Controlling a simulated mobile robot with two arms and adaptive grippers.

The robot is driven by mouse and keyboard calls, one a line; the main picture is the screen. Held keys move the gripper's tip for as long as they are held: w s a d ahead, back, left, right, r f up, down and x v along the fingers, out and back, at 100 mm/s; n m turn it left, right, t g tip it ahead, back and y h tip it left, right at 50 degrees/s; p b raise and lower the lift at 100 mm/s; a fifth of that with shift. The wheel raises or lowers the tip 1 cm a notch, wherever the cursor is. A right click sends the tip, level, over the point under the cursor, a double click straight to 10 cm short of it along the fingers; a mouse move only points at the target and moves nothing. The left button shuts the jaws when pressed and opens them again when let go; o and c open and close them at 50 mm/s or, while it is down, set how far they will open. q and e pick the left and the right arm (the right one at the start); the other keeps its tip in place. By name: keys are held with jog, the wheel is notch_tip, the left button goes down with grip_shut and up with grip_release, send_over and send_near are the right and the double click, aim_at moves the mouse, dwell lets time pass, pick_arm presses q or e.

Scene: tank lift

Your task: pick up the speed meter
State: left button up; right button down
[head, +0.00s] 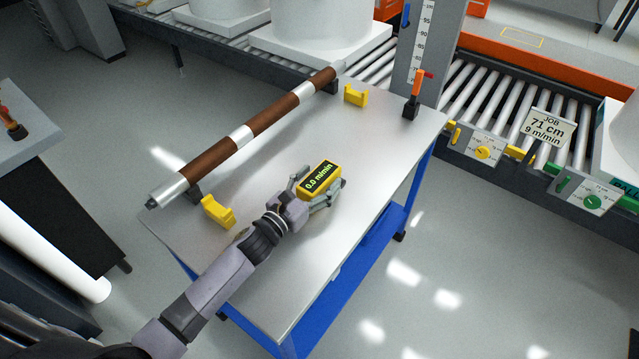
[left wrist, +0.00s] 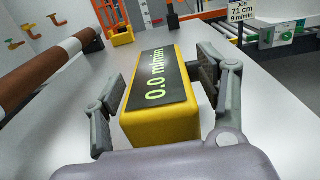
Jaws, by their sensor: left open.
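The speed meter (head: 320,178) is a yellow box with a dark display reading 0.0 m/min. It rests on the metal-topped table (head: 385,165). My left gripper (head: 318,186) is open, with its fingers on either side of the meter. In the left wrist view the speed meter (left wrist: 160,90) sits between the two fingers of my left gripper (left wrist: 160,88). A gap shows at the left finger, and the right finger is also apart from the meter. My right gripper is not in view.
A brown and white roller (head: 265,122) lies along the table's far left edge. An orange-handled tool (head: 416,92) stands at the far right corner. Roller conveyors (head: 480,95) lie beyond the table.

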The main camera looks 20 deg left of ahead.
pick_arm(q)
jog(key=shift+c, duration=0.6)
jog(key=c, duration=1.3)
jog(key=shift+r, duration=0.1)
